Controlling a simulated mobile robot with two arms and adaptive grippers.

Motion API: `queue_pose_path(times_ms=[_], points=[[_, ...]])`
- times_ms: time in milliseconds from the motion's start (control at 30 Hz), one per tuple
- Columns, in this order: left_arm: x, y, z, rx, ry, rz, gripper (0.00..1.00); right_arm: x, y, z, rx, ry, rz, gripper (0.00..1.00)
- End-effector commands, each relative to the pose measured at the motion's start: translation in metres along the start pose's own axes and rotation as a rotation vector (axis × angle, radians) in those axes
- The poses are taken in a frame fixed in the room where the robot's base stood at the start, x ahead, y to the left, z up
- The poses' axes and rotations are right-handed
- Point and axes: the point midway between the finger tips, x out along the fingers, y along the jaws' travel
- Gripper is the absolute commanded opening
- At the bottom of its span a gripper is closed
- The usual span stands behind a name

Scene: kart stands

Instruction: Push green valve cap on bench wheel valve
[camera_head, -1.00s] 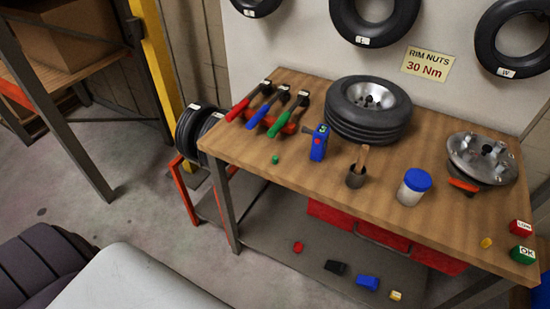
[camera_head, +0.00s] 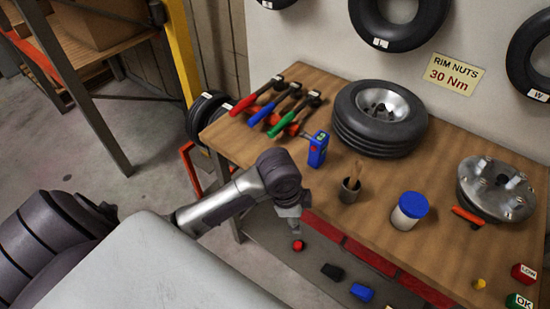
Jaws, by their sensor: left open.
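The bench wheel (camera_head: 378,118) lies flat on the wooden bench (camera_head: 372,222), its black tyre around a silver rim. I cannot make out its valve at this size. The green valve cap does not show now; my left arm covers the part of the bench front where a small green cap lay. My left gripper (camera_head: 292,222) points down at the front edge of the bench, to the left of and nearer than the wheel. It is open, and no object shows in it. My right gripper is not in view.
Torque wrenches (camera_head: 280,105) lie at back left. A metal hub (camera_head: 495,190) sits at right. Small parts, one red (camera_head: 298,245), lie below.

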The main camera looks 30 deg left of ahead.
Motion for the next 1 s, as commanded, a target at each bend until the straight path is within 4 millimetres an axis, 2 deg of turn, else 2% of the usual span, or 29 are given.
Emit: queue_pose_path(times_ms=[167,367,500,633,700,800,867,1000], points=[[-0.013,-0.028,0.001,0.125,-0.044,0.014,0.49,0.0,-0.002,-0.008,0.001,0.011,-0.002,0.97],[-0.039,-0.077,0.009,0.275,-0.111,0.043,0.49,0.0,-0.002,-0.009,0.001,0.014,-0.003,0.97],[-0.077,-0.126,0.025,0.38,-0.171,0.077,0.49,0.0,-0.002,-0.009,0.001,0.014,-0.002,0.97],[-0.119,-0.163,0.041,0.443,-0.199,0.114,0.49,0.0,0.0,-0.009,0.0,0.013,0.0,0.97],[-0.135,-0.174,0.048,0.461,-0.202,0.127,0.49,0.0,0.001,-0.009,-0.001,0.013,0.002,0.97],[-0.147,-0.182,0.053,0.477,-0.201,0.14,0.49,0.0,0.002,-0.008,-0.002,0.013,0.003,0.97],[-0.146,-0.183,0.055,0.479,-0.2,0.145,0.49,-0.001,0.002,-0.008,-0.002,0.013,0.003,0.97],[-0.126,-0.18,0.06,0.48,-0.201,0.151,0.49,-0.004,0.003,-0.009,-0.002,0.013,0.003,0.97]])
